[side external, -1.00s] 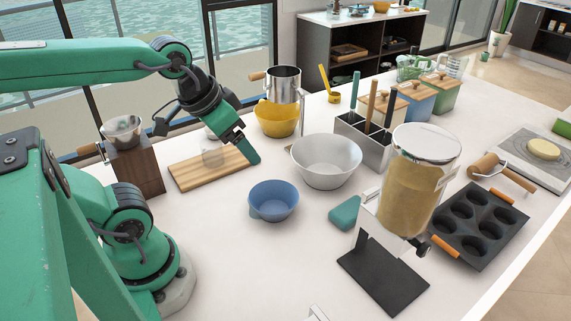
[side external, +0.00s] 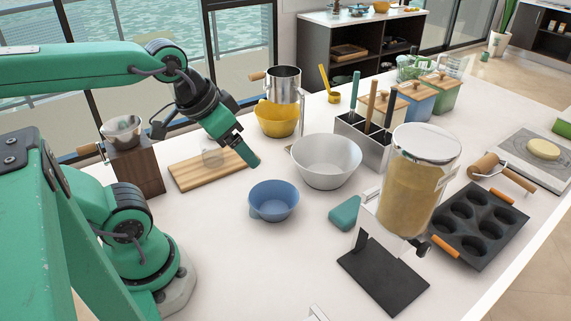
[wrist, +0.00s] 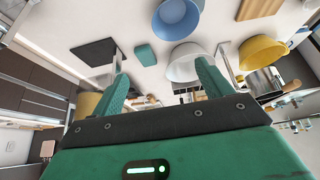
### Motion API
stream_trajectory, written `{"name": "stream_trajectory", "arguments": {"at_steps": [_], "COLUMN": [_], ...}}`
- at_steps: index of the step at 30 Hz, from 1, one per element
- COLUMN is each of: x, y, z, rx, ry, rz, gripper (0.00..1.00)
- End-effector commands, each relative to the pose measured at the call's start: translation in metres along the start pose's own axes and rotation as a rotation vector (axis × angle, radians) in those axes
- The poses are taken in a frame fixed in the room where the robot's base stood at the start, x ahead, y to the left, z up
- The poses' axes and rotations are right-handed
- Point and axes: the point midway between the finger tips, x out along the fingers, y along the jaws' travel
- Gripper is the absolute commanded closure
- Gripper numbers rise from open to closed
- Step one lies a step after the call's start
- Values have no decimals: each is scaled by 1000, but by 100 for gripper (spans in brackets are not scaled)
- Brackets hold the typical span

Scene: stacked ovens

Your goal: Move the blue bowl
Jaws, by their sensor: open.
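The blue bowl (side external: 273,201) sits upright and looks empty on the white counter in the side view, in front of the larger white bowl. In the wrist view the blue bowl (wrist: 176,18) is at the top, cut by the frame edge. My gripper (side external: 252,162) is above the counter, up and to the left of the blue bowl in the side view, and apart from it. In the wrist view my gripper (wrist: 162,72) shows its two green fingers spread with nothing between them.
The white bowl (side external: 326,162) stands just behind the blue bowl. A teal block (side external: 344,213) lies to its right. A wooden board (side external: 190,178) lies to the left, and a yellow bowl (side external: 276,122) stands farther back. The counter in front of the blue bowl is clear.

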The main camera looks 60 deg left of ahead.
Motion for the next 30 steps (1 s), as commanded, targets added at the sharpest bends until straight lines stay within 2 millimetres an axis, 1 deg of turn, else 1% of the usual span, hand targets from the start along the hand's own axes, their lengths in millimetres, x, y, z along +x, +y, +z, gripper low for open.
{"name": "stream_trajectory", "arguments": {"at_steps": [12,13,17,18,20,21,23,24,25,30], "x": [0,0,0,1,2,3,5,7,8,21], "y": [0,0,-1,-1,-2,-4,-6,-8,-10,-23], "z": [0,0,-1,-2,-3,-5,-8,-10,-12,-26], "rx": [0,0,-8,-16,-33,-51,-85,-115,-139,-319], "ry": [0,0,-3,-5,-11,-18,-29,-40,-47,-103], "rz": [0,0,-1,-2,-5,-8,-12,-17,-20,-51], "gripper": [22,24,49,57,69,77,89,97,100,100]}}
